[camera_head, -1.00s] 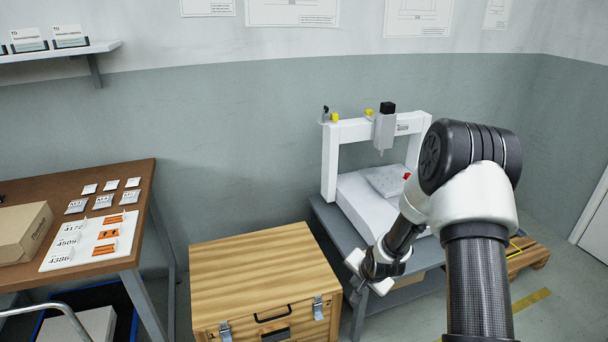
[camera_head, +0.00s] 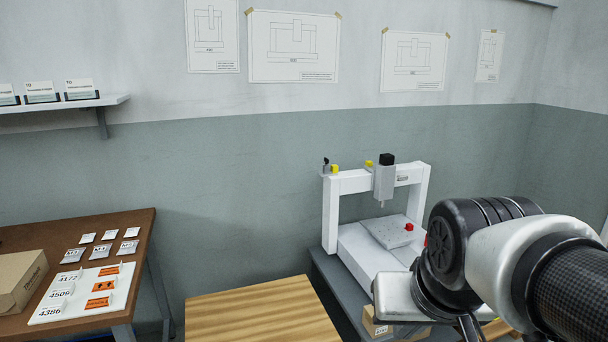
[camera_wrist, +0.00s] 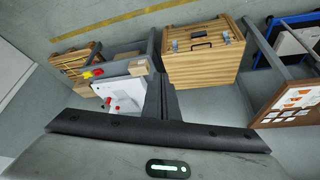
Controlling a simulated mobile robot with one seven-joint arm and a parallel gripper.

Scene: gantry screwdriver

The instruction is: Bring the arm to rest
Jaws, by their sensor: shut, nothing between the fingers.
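My gripper (camera_wrist: 161,90) shows in the wrist view as dark fingers pressed together, with nothing between them. In that view the fingers point out over the room, in front of the gantry machine and beside the wooden chest. In the head view my arm is bent at the lower right, and the fingers are mostly hidden or cut off by the bottom edge. The white gantry machine (camera_head: 333,215) stands on a grey table behind my arm. A red part (camera_head: 409,227) sits on its grey plate (camera_head: 388,232).
The wooden chest (camera_head: 262,318) stands left of the gantry table; it also shows in the wrist view (camera_wrist: 205,65). A brown table (camera_head: 135,240) at the left holds a label board (camera_head: 50,312), small packets and a cardboard box (camera_head: 18,280). A shelf (camera_head: 115,99) hangs above.

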